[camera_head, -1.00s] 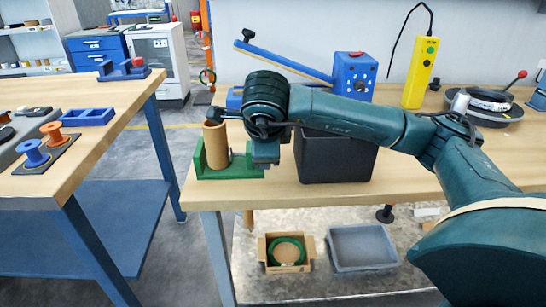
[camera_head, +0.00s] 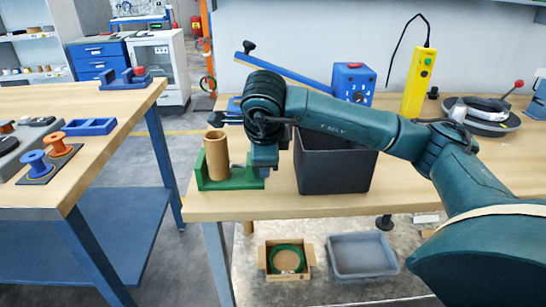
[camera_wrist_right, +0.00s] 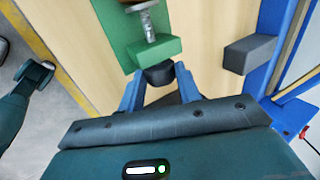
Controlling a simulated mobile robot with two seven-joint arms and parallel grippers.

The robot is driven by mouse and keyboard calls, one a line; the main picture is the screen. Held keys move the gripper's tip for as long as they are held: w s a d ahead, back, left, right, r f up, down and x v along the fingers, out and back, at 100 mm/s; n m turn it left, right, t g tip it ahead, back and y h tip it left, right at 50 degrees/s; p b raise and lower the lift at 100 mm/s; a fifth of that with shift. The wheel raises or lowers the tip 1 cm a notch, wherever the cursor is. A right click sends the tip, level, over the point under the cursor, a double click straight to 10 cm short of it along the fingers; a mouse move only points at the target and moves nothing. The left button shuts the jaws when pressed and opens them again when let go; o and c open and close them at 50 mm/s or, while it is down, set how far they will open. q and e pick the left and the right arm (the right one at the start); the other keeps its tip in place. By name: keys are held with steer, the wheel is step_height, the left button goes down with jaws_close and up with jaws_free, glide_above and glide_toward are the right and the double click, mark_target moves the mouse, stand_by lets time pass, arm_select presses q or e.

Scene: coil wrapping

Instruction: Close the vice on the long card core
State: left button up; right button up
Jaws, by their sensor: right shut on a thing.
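The brown card core (camera_head: 216,156) stands upright in the green vice (camera_head: 236,183) at the left end of the workbench. In the right wrist view the green vice (camera_wrist_right: 117,32) shows with its metal screw (camera_wrist_right: 148,25) and a green block. My right gripper (camera_wrist_right: 160,78) is shut on the black vice knob (camera_wrist_right: 158,74), just beyond the green block. Whether the jaw touches the core cannot be told. My left gripper is not in view.
A black bin (camera_head: 334,165) stands right of my right wrist. A blue box (camera_head: 353,83) with a blue lever and a yellow control box (camera_head: 417,82) are behind. A second table (camera_head: 105,120) stands left across a floor gap. A grey block (camera_wrist_right: 249,54) lies right of the gripper.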

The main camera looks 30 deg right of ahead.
steer(key=shift+w+d+r+g+y+p, duration=0.1)
steer(key=shift+r+g+y+p, duration=0.1)
steer(key=shift+g+p, duration=0.2)
steer(key=shift+w+d+r+g+y+p, duration=0.1)
steer(key=shift+g+y+p, duration=0.1)
steer(key=shift+g+p, duration=0.2)
steer(key=shift+a+f, duration=0.1)
steer(key=shift+f, duration=0.2)
steer(key=g+p, duration=0.1)
steer(key=y+p, duration=0.1)
steer(key=g+p, duration=0.1)
steer(key=p, duration=0.1)
steer(key=shift+w+d+r+g+y, duration=0.2)
steer(key=shift+w+r+g+y, duration=0.1)
steer(key=shift+r+y, duration=0.1)
steer(key=shift+f+g+p, duration=0.15)
steer(key=shift+g+p, duration=0.15)
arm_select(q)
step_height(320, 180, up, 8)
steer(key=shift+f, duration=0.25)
arm_select(e)
steer(key=shift+f, duration=0.2)
